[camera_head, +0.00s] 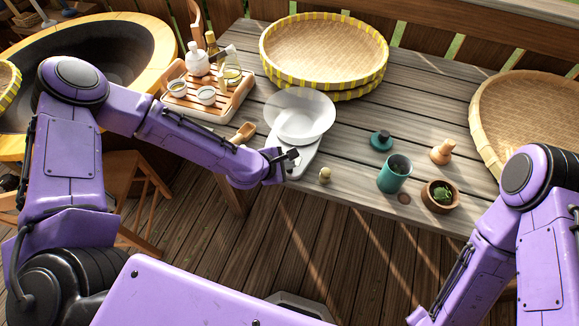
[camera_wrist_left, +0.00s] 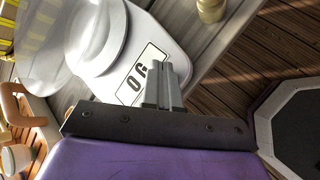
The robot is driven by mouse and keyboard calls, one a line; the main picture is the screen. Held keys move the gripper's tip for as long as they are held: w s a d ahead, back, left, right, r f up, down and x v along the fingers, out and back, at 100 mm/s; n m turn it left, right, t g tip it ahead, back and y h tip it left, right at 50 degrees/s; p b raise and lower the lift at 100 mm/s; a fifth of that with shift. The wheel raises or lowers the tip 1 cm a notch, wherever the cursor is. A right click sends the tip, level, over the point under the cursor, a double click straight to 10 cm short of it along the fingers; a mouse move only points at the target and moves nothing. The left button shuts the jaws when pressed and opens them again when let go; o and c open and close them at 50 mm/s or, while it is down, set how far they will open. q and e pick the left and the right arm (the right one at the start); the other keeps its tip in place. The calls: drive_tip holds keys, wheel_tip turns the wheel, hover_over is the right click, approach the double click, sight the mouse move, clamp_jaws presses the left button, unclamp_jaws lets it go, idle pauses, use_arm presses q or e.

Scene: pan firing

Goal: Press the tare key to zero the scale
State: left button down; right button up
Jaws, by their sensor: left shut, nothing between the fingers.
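The white scale (camera_head: 307,158) stands near the table's front edge with a clear, shallow dish (camera_head: 300,112) on it. In the left wrist view, the scale (camera_wrist_left: 113,62) has a light display panel (camera_wrist_left: 127,92) with dark characters that look like "0 G". My left gripper (camera_head: 291,156) is shut and empty at the scale's front end. Its fingertips (camera_wrist_left: 168,72) overlap the edge of the panel in the left wrist view. I cannot make out the tare key or tell whether the fingertips touch the scale. My right gripper is out of view.
A wooden scoop (camera_head: 243,133) lies left of the scale, near a tea tray (camera_head: 208,117). Woven trays (camera_head: 377,80) stand behind.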

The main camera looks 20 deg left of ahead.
sight(288, 171)
use_arm(q)
drive_tip(key=shift+r, duration=0.55)
wheel_tip(288, 171, up, 5)
drive_tip(key=p, duration=0.4)
drive_tip(key=shift+p, duration=0.3)
idle(0.3)
